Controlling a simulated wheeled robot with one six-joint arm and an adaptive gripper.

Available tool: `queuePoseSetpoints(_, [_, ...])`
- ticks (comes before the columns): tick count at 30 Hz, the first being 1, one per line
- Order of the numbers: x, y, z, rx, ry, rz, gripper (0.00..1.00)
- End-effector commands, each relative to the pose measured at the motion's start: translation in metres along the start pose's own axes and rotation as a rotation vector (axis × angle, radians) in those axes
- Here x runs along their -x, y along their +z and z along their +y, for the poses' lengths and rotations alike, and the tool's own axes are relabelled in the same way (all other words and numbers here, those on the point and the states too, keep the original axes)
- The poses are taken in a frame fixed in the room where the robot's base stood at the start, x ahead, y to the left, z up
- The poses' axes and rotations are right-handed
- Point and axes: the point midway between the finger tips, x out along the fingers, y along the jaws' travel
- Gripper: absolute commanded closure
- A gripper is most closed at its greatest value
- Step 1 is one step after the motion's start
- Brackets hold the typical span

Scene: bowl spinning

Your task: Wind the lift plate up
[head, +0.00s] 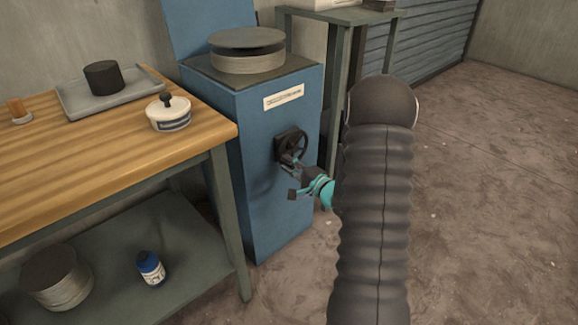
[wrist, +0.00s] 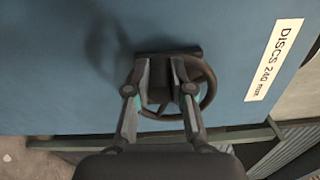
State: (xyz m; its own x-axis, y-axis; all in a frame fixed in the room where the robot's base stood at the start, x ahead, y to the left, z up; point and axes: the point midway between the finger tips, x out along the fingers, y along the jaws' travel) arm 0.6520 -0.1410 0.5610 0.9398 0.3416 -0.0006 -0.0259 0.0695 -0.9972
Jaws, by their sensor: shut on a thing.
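The blue cabinet (head: 262,195) stands right of the wooden bench, with a dark handwheel (head: 293,145) on its front face. On its top is the round lift plate (head: 247,38), a dark disc above a pale stack or drum, with a thin gap between them. My gripper (head: 296,166) reaches the handwheel from the lower right. In the wrist view my gripper (wrist: 163,85) has its two fingers on either side of the wheel's hub or handle, shut on it. The handwheel rim (wrist: 207,85) shows to the right of the fingers. The exact gripped part is partly hidden.
A green-grey stand is behind the cabinet. The floor at right is clear.

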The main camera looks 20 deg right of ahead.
Motion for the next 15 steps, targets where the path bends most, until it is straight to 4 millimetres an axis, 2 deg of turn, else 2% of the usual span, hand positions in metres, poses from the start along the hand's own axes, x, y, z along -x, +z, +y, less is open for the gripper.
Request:
queuePoseSetpoints(6, [-0.0003, 0.0003, -0.0003, 0.001, -0.001, -0.001, 1.00])
queuePoseSetpoints(7, [-0.0004, 0.0003, -0.0003, 0.001, -0.001, -0.001, 0.75])
queuePoseSetpoints(9, [-0.0003, 0.0002, -0.0004, 0.001, -0.001, -0.001, 0.58])
queuePoseSetpoints(10, [-0.0003, 0.0001, -0.0004, 0.001, -0.001, -0.001, 0.53])
queuePoseSetpoints(15, [0.0001, -0.0005, -0.0003, 0.001, -0.001, 0.001, 0.53])
